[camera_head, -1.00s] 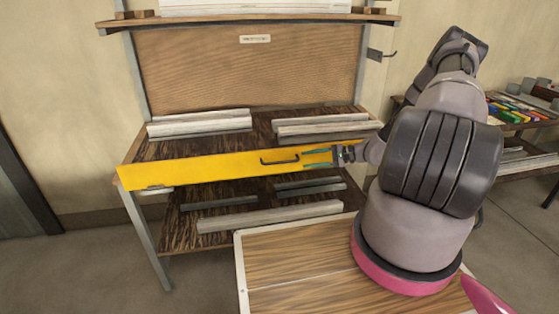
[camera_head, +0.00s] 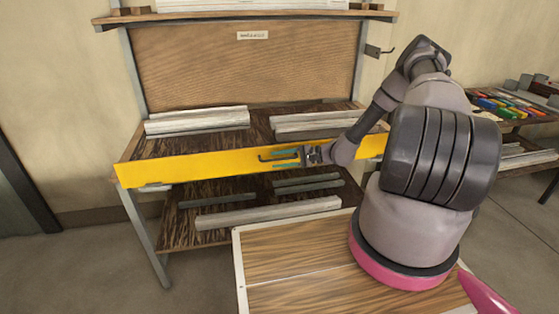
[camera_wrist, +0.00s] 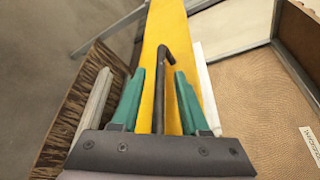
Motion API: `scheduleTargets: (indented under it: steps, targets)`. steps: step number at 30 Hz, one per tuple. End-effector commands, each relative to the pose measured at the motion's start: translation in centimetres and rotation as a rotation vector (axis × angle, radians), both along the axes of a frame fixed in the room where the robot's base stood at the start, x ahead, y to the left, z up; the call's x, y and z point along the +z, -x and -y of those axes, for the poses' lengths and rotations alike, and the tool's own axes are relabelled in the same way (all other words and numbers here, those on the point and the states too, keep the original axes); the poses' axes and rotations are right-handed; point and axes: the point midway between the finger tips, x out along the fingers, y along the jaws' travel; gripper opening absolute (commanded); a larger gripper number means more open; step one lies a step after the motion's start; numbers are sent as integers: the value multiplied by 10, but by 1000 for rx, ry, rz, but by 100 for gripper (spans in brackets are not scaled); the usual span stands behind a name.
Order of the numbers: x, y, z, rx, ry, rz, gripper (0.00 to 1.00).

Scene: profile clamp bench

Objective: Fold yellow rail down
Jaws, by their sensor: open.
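The yellow rail (camera_head: 200,167) stands upright along the front edge of the bench's upper shelf, and it also shows in the wrist view (camera_wrist: 173,22). A dark bar handle (camera_wrist: 160,80) is fixed to its front face; its left end shows past my fingertips in the head view (camera_head: 264,158). My gripper (camera_head: 286,157) is at the handle, with its green fingers open. In the wrist view the fingers (camera_wrist: 160,95) are on either side of the handle, with gaps between them and the bar. I cannot tell how deep the handle sits between them.
Pale profiles lie on the upper shelf at left (camera_head: 197,121) and right (camera_head: 310,123), behind the rail. More profiles lie on the lower shelf (camera_head: 268,214). A hook (camera_head: 380,51) sticks out at the bench's right post. A side table (camera_head: 510,108) stands at right.

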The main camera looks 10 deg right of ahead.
Motion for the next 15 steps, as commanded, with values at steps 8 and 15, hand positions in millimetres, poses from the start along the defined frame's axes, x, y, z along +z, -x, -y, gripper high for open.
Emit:
scheduleTargets:
  steps: [8, 15]
  targets:
    - [0, 0, 0, 0, 0, 0, 0]
    - [0, 0, 0, 0, 0, 0, 0]
